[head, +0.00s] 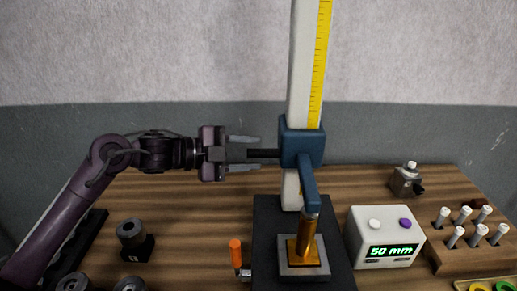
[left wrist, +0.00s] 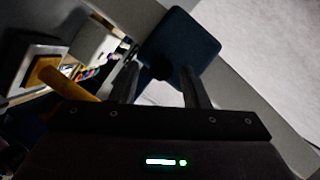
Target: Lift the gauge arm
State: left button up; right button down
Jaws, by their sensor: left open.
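The height gauge has a white column (head: 303,75) with a yellow scale (head: 319,70) and stands on a dark base (head: 268,210). Its blue slider (head: 301,142) carries a blue gauge arm (head: 308,185) that reaches forward above an orange-gold part (head: 306,240). A black handle (head: 263,153) sticks out left from the slider. My left gripper (head: 242,154) is open, its fingertips above and below the handle's outer end. In the left wrist view, the handle's dark end (left wrist: 160,71) shows between the fingers, with the blue slider (left wrist: 182,42) behind. My right gripper is not in view.
A white display box (head: 386,238) reading 50 mm stands right of the base. A wooden rack (head: 455,258) of several pins is at the far right. An orange-handled lever (head: 235,254) and a grey ring-shaped part (head: 130,233) on a black block are at the left.

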aim_at(284, 160)
pick_arm(q)
jog(key=shift+w+d, duration=0.3)
jog(key=shift+d, duration=0.35)
jog(key=shift+w+d+f, duration=0.2)
jog(key=shift+d, duration=0.1)
jog(key=shift+d+f, duration=0.15)
jog(key=shift+d, duration=0.05)
grip_shut()
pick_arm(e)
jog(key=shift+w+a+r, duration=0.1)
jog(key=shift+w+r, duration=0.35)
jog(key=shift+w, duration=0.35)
